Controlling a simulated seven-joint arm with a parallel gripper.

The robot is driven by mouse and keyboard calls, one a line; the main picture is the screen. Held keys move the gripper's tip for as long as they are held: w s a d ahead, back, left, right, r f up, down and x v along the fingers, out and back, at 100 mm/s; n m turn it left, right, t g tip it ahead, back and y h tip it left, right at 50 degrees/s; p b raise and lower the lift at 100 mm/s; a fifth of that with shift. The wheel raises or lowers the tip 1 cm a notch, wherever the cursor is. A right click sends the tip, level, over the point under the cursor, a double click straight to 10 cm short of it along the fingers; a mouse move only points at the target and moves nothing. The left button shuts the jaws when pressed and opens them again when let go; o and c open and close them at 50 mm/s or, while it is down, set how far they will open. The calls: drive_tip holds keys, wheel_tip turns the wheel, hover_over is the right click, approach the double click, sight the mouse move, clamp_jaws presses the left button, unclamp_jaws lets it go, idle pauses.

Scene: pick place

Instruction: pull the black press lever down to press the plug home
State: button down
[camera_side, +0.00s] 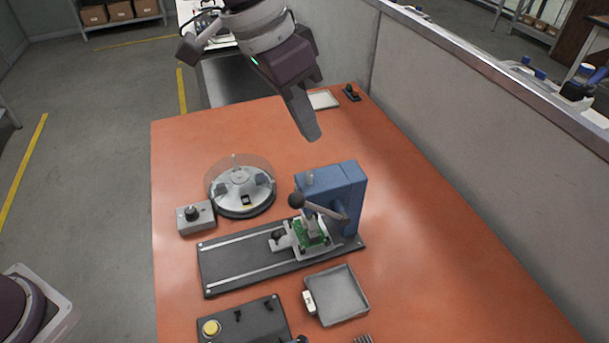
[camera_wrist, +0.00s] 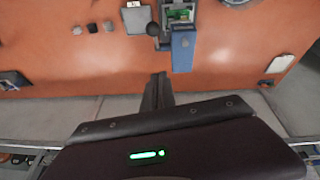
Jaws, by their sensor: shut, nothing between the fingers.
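The press is a blue block (camera_side: 345,188) near the middle of the orange table. Its lever is a grey bar ending in a black ball knob (camera_side: 296,200), which sticks out to the left above a green board (camera_side: 309,233) in a pale carriage. The plug cannot be made out clearly under the lever. My gripper (camera_side: 313,138) is shut and empty, high above the table behind the press, apart from the lever. In the wrist view my gripper (camera_wrist: 159,76) points toward the blue press (camera_wrist: 183,50), and the black knob (camera_wrist: 153,29) shows beyond it.
A dark base plate with rails (camera_side: 235,268) carries the carriage. A round clear-lidded dish (camera_side: 240,190) and a grey knob box (camera_side: 195,218) stand left. A grey tray (camera_side: 340,295) and a dark plate with a yellow button (camera_side: 210,328) lie in front. A grey partition (camera_side: 460,120) stands right.

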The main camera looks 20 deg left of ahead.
hover_over(295, 192)
drive_tip(key=w+d, duration=0.3)
drive_tip(key=w, duration=0.1)
wheel_tip(295, 192, down, 7)
drive_tip(key=s+a+f, duration=0.2)
drive_tip(key=s+f, duration=0.1)
drive_tip(key=shift+s+a+f, duration=0.5)
drive_tip(key=s+a+f, duration=0.2)
drive_tip(key=f, duration=0.4)
drive_tip(key=s+a+f+t+h, duration=0.1)
drive_tip(key=s+a+f, duration=0.1)
drive_tip(key=f, duration=0.4)
drive_tip(key=shift+s+a+f, duration=0.2)
drive_tip(key=shift+f, duration=0.2)
